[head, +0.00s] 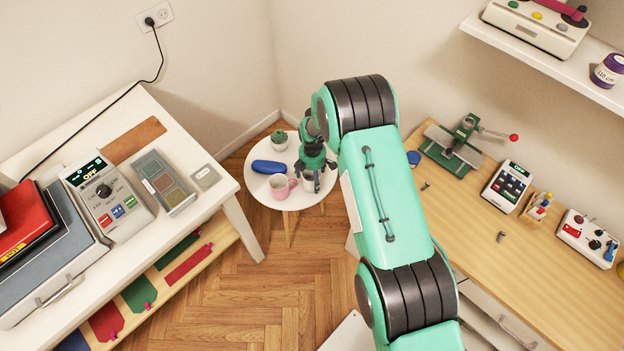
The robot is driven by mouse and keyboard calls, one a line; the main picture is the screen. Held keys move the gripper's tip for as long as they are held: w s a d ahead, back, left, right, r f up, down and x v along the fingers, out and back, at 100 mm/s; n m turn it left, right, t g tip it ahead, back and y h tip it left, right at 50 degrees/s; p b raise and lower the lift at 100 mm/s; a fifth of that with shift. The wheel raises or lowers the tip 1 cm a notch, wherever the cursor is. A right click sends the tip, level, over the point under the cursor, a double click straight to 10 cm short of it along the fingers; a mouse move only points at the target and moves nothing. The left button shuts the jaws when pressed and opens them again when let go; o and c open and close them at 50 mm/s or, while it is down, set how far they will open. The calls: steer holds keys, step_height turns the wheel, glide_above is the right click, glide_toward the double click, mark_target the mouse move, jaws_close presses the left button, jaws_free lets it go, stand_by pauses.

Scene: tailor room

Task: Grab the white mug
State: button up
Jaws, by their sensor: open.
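A white mug (308,184) stands on a small round white table (287,203) in the head view, and my gripper partly hides it. My gripper (317,180) points down at the mug from above, with its dark fingers open at the mug's upper part. I cannot tell whether a finger touches the mug or reaches inside its rim. The mug's handle is not clearly visible.
A pink mug (281,187) stands just left of the white mug. A blue case (268,167) and a small potted plant (279,139) are also on the round table. A white table (222,188) is at left, a wooden workbench (470,215) at right.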

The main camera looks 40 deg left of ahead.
steer(key=c, duration=1.5)
steer(key=shift+r, duration=0.2)
steer(key=shift+c, duration=0.2)
steer(key=shift+r, duration=0.8)
step_height(320, 180, up, 2)
steer(key=shift+r, duration=0.1)
steer(key=s+d+p, duration=0.1)
steer(key=s+d, duration=0.8)
steer(key=d, duration=0.4)
steer(key=shift+r, duration=0.45)
steer(key=shift+d, duration=0.1)
